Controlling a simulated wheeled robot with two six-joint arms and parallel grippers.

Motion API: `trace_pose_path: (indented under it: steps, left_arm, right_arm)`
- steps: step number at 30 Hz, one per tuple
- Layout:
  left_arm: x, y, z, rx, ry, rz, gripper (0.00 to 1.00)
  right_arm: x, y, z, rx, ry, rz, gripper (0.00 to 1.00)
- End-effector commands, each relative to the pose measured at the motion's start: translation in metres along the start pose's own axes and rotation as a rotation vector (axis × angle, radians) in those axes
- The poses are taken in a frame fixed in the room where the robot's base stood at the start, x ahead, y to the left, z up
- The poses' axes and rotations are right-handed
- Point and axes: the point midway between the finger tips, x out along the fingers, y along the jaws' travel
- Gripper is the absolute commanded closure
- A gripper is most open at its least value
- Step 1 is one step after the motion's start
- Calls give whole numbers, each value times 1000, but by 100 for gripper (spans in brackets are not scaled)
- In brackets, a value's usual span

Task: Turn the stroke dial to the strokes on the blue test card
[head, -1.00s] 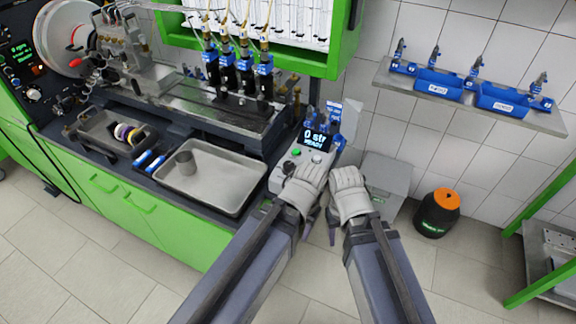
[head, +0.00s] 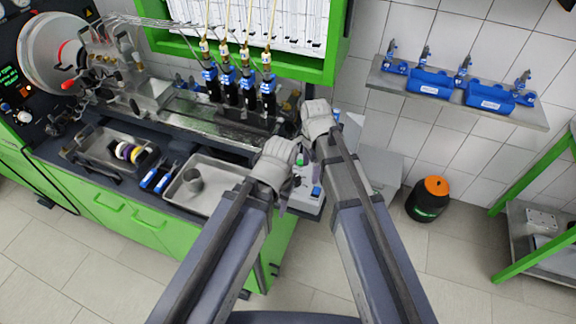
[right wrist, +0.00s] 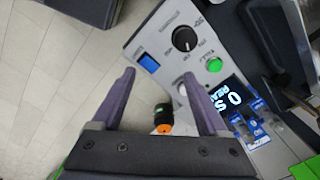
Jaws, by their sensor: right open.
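The stroke dial, a black round knob (right wrist: 185,39) with a white mark, sits on the light control box (right wrist: 150,35) in the right wrist view. A green button (right wrist: 213,65), a small blue rectangle (right wrist: 148,62) and a dark display (right wrist: 232,95) reading "0" with partly cut text are beside it. My right gripper (right wrist: 158,82) is open and empty, its fingers apart near the box edge; the dial lies beyond them. In the head view my arms cover most of the box (head: 307,200). My left gripper (head: 275,170) is beside it, fingertips unclear. I cannot identify the blue test card.
Injectors (head: 240,90) stand behind. An orange-topped black bin (head: 428,200) is on the floor at right. A wall shelf (head: 450,95) holds blue trays.

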Motion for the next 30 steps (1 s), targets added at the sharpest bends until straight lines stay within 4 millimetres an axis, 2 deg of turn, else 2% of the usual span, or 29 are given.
trace_pose_path:
  steps: [1, 3, 10, 20, 26, 30]
  left_arm:
    - [-6, -1, 0, 0, 0, 0, 50]
    - [-5, 0, 0, 0, 0, 0, 50]
    - [-5, 0, 0, 0, 0, 0, 50]
    - [-1, 0, 0, 0, 0, 0, 50]
    - [14, 1, -1, -1, 0, 0, 50]
    - [30, 3, -2, -1, 0, 0, 50]
  right_arm:
    - [-6, -14, 4, 84, -3, 0, 23]
    - [-5, -23, 12, 192, -4, 3, 23]
    - [-5, -37, 29, 395, -4, 11, 23]
    - [-1, -37, 31, 420, -4, 12, 23]
    - [14, -37, 31, 419, -4, 12, 23]
    - [31, -37, 31, 418, -4, 12, 23]
